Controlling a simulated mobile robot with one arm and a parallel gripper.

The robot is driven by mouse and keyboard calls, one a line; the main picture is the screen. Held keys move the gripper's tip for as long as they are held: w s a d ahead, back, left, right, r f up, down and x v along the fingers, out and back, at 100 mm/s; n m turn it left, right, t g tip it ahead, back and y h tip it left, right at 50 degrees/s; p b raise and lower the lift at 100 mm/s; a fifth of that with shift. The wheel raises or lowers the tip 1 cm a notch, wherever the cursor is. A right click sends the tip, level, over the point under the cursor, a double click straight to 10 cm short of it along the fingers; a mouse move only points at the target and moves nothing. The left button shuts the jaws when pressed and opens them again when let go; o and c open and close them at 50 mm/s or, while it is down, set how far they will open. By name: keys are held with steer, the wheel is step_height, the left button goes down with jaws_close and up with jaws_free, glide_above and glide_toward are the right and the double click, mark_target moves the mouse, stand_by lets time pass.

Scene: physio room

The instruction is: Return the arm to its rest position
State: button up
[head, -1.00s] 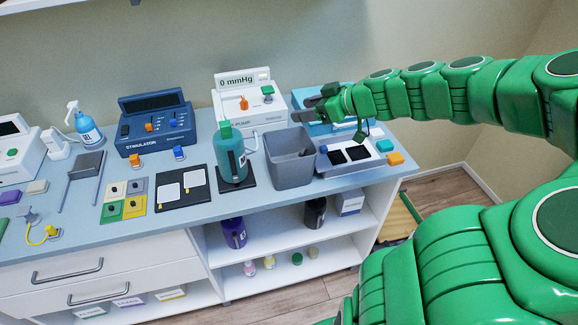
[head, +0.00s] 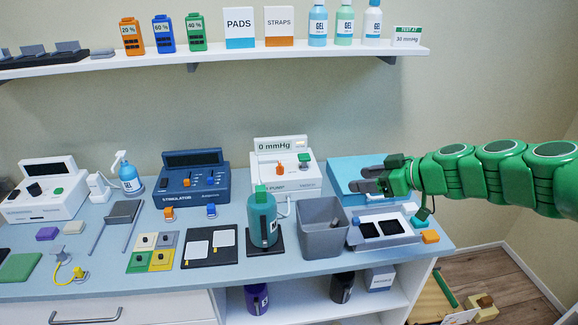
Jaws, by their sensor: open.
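My green arm (head: 490,170) reaches in from the right edge of the head view. My gripper (head: 366,180) points left, with dark grey fingers apart and nothing between them. I cannot tell how high the fingers are above the box.
Below and left of the gripper stand a grey bin (head: 324,240) and a teal bottle (head: 262,222). The white pump (head: 310,172) reads 0 mmHg. A wall shelf (head: 220,62) holds batteries, boxes and bottles. An orange block (head: 430,237) lies near the counter's right end.

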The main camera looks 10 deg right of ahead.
steer(key=s+a+f+m+g+h, duration=0.15)
steer(key=s+a+g, duration=0.45)
steer(key=s+a, duration=0.7)
steer(key=s+f+m+g+h, duration=0.1)
steer(key=s+m+g+h, duration=0.1)
steer(key=s, duration=0.7)
steer(key=s+d+f+m+g+h, duration=0.1)
steer(key=s+f+m+g+h, duration=0.1)
steer(key=s+m+h, duration=0.3)
steer(key=s, duration=0.3)
steer(key=shift+s+d, duration=0.2)
steer(key=shift+s, duration=0.15)
steer(key=shift+m, duration=0.25)
